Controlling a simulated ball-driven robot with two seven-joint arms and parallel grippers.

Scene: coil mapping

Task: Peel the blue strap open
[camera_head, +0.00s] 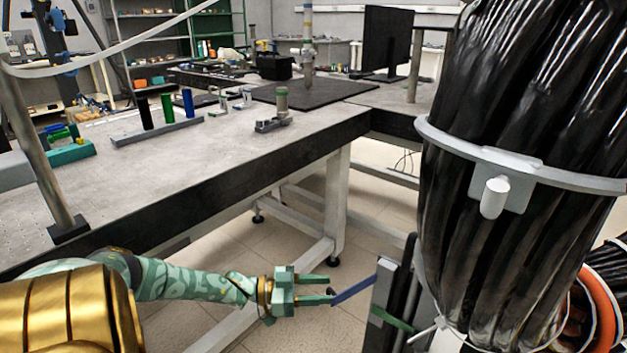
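The blue strap (354,291) sticks out to the left from a dark upright panel (390,297) beside the large black coil bundle (510,180). Its free end slopes down to the left. My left gripper (331,289) comes in from the left at the bottom centre. Its two fingers are apart, one above the other, and point right. The lower fingertip is close to the strap's free end; I cannot tell whether they touch. A small dark piece shows near the fingertips. My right gripper is not in view.
A green strap (391,319) lies below the blue one on the panel. A grey clamp ring (590,182) circles the coil bundle. A long table (190,165) with bottles and tools stands behind my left arm. Open tiled floor (300,335) lies below the gripper.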

